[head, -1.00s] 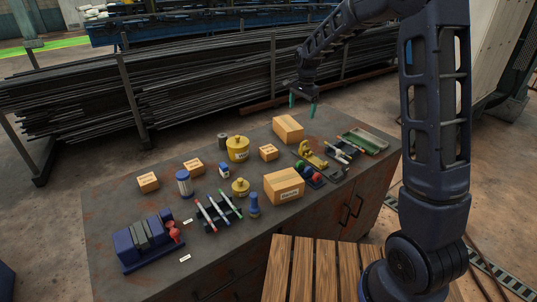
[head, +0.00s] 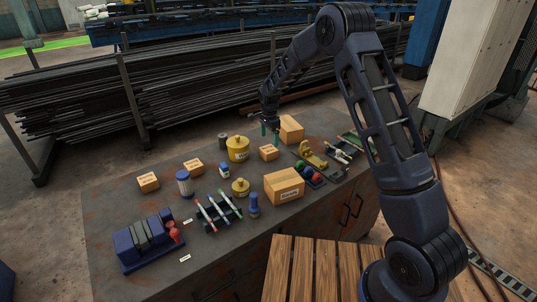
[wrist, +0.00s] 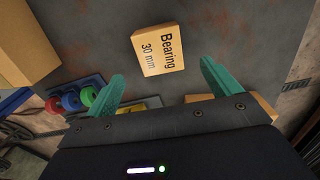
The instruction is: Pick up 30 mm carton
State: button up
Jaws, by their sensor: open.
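The 30 mm carton (wrist: 159,48) is a small tan box with "Bearing 30 mm" printed on top, ahead of my gripper in the wrist view. By its neighbours, it appears to be the small carton (head: 268,152) between the two larger cartons in the head view. My gripper (head: 270,131) hangs above the bench just behind it, jaws open and empty. In the wrist view the two green fingers (wrist: 163,78) are spread apart, and the carton lies beyond their tips, not between them.
A larger carton (head: 291,129) stands close to the right of my gripper; another (head: 284,186) stands in front. A yellow pot (head: 237,148) is to the left. A yellow bracket (head: 311,154) and coloured balls (head: 308,172) lie right. Two small cartons (head: 148,182) (head: 193,167) stand farther left.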

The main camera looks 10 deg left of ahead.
aim_at(269, 149)
jog(key=shift+s+a+f, duration=0.1)
jog(key=shift+f, duration=1.85)
jog(key=shift+s+a+f, duration=0.1)
jog(key=shift+f, duration=1.8)
jog(key=c, duration=1.1)
jog(key=shift+r, duration=0.1)
